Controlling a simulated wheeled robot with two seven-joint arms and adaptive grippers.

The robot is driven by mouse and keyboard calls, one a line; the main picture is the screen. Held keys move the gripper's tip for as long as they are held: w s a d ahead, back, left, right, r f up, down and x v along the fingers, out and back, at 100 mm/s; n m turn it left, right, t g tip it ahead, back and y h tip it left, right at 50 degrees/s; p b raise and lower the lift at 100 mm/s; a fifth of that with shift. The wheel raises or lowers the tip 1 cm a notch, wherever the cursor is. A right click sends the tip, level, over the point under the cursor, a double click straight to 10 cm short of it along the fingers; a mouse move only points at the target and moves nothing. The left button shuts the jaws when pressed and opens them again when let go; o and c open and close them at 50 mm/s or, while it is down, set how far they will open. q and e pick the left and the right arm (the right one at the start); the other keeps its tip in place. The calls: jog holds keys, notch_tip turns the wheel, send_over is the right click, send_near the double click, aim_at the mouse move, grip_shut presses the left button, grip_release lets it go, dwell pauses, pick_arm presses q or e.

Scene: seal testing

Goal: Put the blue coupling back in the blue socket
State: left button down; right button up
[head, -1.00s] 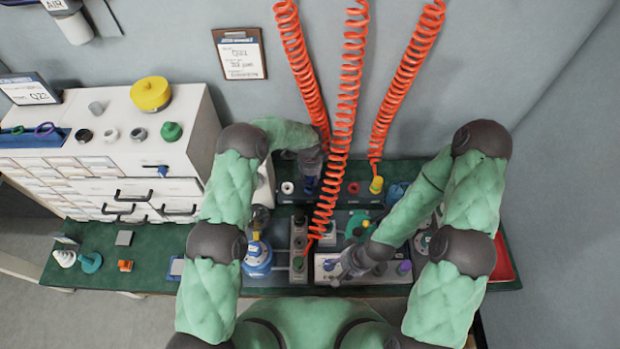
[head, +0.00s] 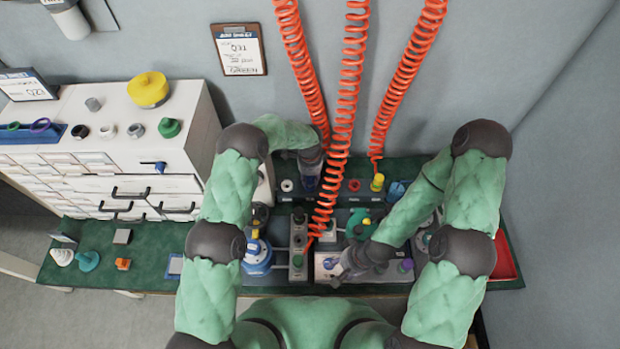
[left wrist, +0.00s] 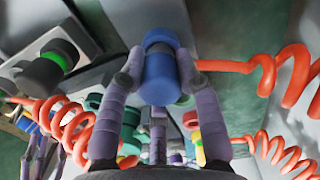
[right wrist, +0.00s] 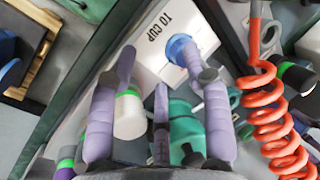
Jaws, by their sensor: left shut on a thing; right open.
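The blue coupling (left wrist: 160,78) is clasped between both fingers of my left gripper (left wrist: 158,72) in the left wrist view. In the head view my left gripper (head: 309,182) is at the back row of the bench, between a white-ringed socket and a red one, and mostly covers the coupling. The blue socket is not clearly visible; I cannot tell whether the coupling is seated. My right gripper (head: 340,272) is open and low over the front white panel. In the right wrist view, a blue round fitting (right wrist: 178,48) is beside its right fingertip.
Coiled orange hoses (head: 344,110) hang down across the bench. The yellow coupling (head: 377,183) and red socket (head: 354,186) are right of my left gripper. The panel marked TO CUP (right wrist: 155,45) lies under my right gripper. A white drawer cabinet (head: 170,130) stands at left.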

pick_arm(q)
jog(key=shift+f, duration=0.3)
pick_arm(e)
jog(key=shift+f, duration=0.3)
pick_arm(q)
jog(key=c, duration=0.8)
grip_release()
jog(key=shift+r, duration=0.15)
notch_tip(320, 180, up, 12)
jog(key=shift+w+f, duration=0.1)
jog(key=shift+f, duration=0.05)
pick_arm(e)
jog(key=shift+r, duration=0.15)
